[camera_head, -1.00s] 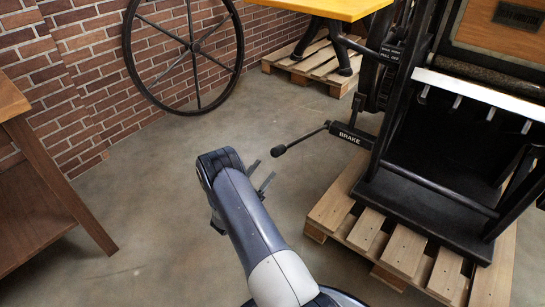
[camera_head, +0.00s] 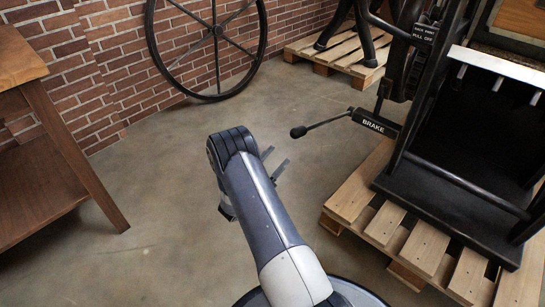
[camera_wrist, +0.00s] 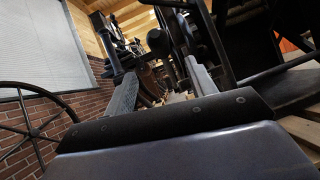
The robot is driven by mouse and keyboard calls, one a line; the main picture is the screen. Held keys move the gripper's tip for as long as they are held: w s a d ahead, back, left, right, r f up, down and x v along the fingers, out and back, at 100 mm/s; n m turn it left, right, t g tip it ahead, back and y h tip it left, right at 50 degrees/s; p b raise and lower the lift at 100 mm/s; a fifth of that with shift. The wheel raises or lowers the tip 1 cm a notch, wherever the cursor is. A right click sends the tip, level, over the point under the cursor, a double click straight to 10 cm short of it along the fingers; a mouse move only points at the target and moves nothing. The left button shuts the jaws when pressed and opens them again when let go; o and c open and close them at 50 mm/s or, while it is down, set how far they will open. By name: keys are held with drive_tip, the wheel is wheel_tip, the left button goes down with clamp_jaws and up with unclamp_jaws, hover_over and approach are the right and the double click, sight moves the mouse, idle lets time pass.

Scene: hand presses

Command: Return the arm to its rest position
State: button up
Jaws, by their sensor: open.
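My arm reaches up from the bottom middle of the head view, bent at its far end. My gripper (camera_head: 273,163) shows beside that end, its two grey fingers apart and pointing up and right over the floor. In the wrist view my gripper (camera_wrist: 163,95) has its two fingers spread with nothing between them. The black brake lever (camera_head: 330,124), marked BRAKE, sticks out from the press (camera_head: 440,170) to the right of my gripper, with a gap between them in the picture.
The press stands on a wooden pallet (camera_head: 425,243) at right. A wooden table (camera_head: 70,150) stands at left. A large spoked wheel (camera_head: 151,40) leans near the brick wall (camera_head: 80,60). Another pallet (camera_head: 345,65) lies at the back. Bare floor (camera_head: 160,210) surrounds my arm.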

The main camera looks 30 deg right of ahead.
sight(298, 133)
drive_tip(key=shift+r+p, duration=0.15)
drive_tip(key=shift+p, duration=0.15)
drive_tip(key=p+x, duration=0.3)
drive_tip(key=x, duration=0.7)
drive_tip(key=shift+d+r+p, duration=0.15)
drive_tip(key=shift+d+p, duration=0.15)
drive_tip(key=shift+p, duration=0.1)
